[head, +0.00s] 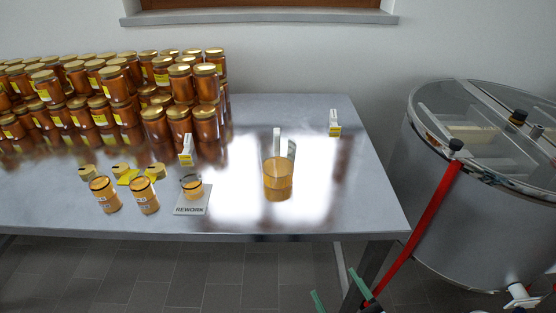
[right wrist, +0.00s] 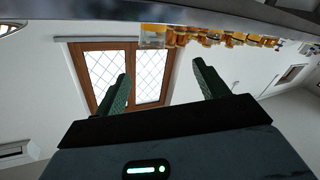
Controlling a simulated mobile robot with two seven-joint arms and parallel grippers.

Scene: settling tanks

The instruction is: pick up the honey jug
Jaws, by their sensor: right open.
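The honey jug (head: 278,182) is a clear vessel about half full of amber honey. It stands upright on the steel table in the head view, right of the middle. A pale upright piece shows at its back rim. My right gripper (head: 338,291) is at the bottom edge of the head view, in front of the table and below its top, to the right of the jug. In the right wrist view my right gripper (right wrist: 160,82) has its green fingers wide apart with nothing between them. I cannot make out the jug there for certain. My left gripper is not in view.
Stacked honey jars (head: 110,92) fill the left of the table (head: 335,190). Two open jars (head: 145,196), loose lids and a small jar on a REWORK card (head: 193,209) stand at the front. A steel tank (head: 460,220) with a red strap is on the right. The table around the jug is clear.

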